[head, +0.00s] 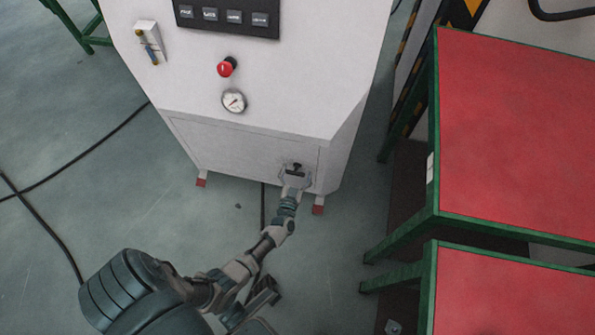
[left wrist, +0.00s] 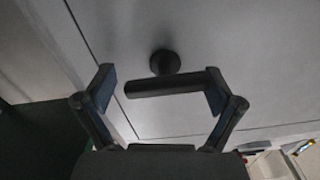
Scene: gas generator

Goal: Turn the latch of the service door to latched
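The latch (head: 297,166) is a small dark handle at the right end of the service door (head: 235,145), low on the front of the white cabinet. The door panel looks flush with the cabinet. In the left wrist view the latch (left wrist: 165,86) is a dark round stem with a bar lying nearly level in the picture. My left gripper (head: 294,181) is at the latch. In the left wrist view its two fingers (left wrist: 161,92) are spread, one on each side of the bar. The right finger overlaps the bar's end; I cannot tell whether they touch. My right gripper does not show.
Red-topped tables with green frames (head: 515,130) stand to the right of the cabinet. A red button (head: 225,69) and a gauge (head: 234,101) sit above the door. Black cables (head: 75,170) lie on the floor at left. The floor in front is mostly clear.

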